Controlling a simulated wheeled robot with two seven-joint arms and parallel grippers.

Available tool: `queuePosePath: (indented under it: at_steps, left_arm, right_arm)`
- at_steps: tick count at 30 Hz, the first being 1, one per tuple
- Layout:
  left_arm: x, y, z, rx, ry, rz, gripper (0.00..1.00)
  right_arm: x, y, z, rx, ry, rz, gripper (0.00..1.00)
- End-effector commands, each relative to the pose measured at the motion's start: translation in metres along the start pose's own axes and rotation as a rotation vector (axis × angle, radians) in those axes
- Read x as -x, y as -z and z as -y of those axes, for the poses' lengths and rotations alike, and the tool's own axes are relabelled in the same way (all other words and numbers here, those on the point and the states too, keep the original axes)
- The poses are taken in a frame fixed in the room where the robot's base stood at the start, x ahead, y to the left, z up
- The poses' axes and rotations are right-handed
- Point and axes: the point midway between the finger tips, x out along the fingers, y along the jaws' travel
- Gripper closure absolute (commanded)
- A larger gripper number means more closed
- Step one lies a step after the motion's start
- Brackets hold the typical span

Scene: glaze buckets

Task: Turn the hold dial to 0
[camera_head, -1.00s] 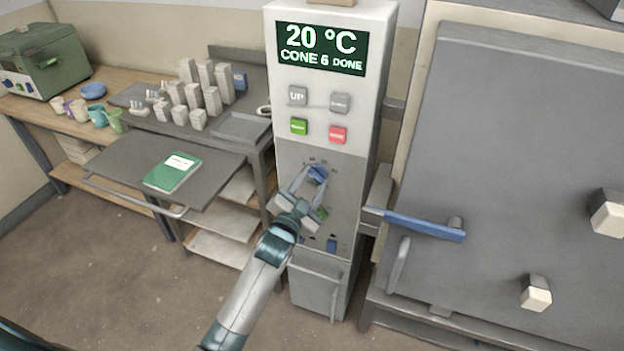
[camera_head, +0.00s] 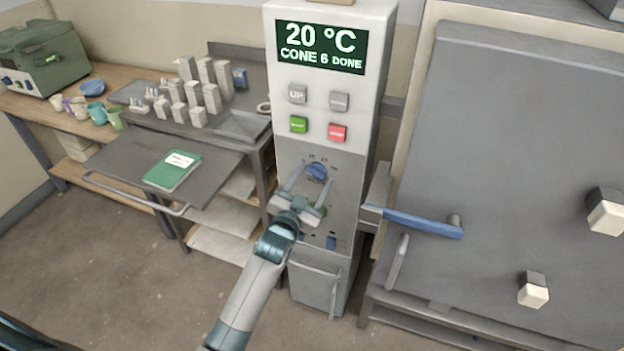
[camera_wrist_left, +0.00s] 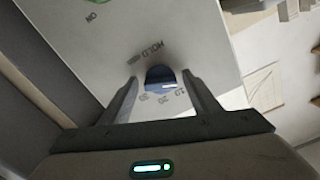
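The hold dial is a blue knob (camera_head: 316,172) on the grey lower panel of the kiln controller (camera_head: 345,165). In the left wrist view the dial (camera_wrist_left: 160,76) shows with HOLD lettering on one side and small numbers on the other. A pale mark shows on the dial's number side, but I cannot tell which number it points at. My left gripper (camera_head: 312,180) is open in front of the dial. In the left wrist view its fingers (camera_wrist_left: 163,88) stand either side of the dial with gaps, gripping nothing. My right gripper is out of view.
Above are UP (camera_head: 297,94), green (camera_head: 299,125) and red (camera_head: 337,132) buttons. The kiln door's blue handle (camera_head: 420,222) juts out at the right.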

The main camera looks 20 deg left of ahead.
Motion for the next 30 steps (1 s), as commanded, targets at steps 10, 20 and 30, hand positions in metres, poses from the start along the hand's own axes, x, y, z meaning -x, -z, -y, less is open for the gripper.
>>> queuePosePath:
  at_steps: [10, 20, 30]
  left_arm:
    - [0.001, 0.001, 0.000, -0.002, 0.000, -0.002, 0.41]
    - [0.024, -0.001, 0.000, -0.003, 0.000, -0.001, 0.41]
    - [0.088, -0.003, -0.001, -0.002, 0.000, -0.001, 0.41]
  right_arm:
    - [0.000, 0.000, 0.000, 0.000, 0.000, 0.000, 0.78]
    - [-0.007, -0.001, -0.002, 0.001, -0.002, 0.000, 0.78]
    - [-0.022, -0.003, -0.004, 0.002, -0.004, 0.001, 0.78]
